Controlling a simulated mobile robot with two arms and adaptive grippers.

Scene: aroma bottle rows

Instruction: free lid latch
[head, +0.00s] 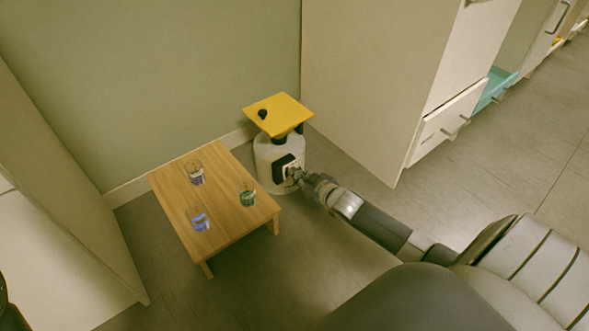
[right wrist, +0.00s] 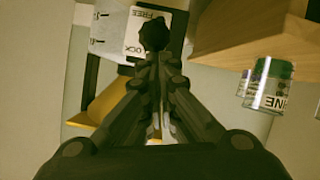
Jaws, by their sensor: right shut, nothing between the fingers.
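A white round bin (head: 268,158) stands on the floor with a flat yellow square lid (head: 280,112) above it, carrying a small black knob. On its front is a black panel with a white latch plate, lettered "LOCK" and "FREE"; the plate (right wrist: 135,20) shows in the right wrist view. A dark latch knob (right wrist: 154,33) sits at the plate, directly ahead of my fingers. My right gripper (head: 296,176) is shut and empty, its tips at or against this knob; contact is unclear. The tips partly hide the plate. My left gripper is not in view.
A low wooden table (head: 235,215) with several small glass jars of coloured contents stands left of the bin, close to my right gripper. A cabinet (head: 375,80) rises at the right behind it. A wall backs the bin; open floor lies in front.

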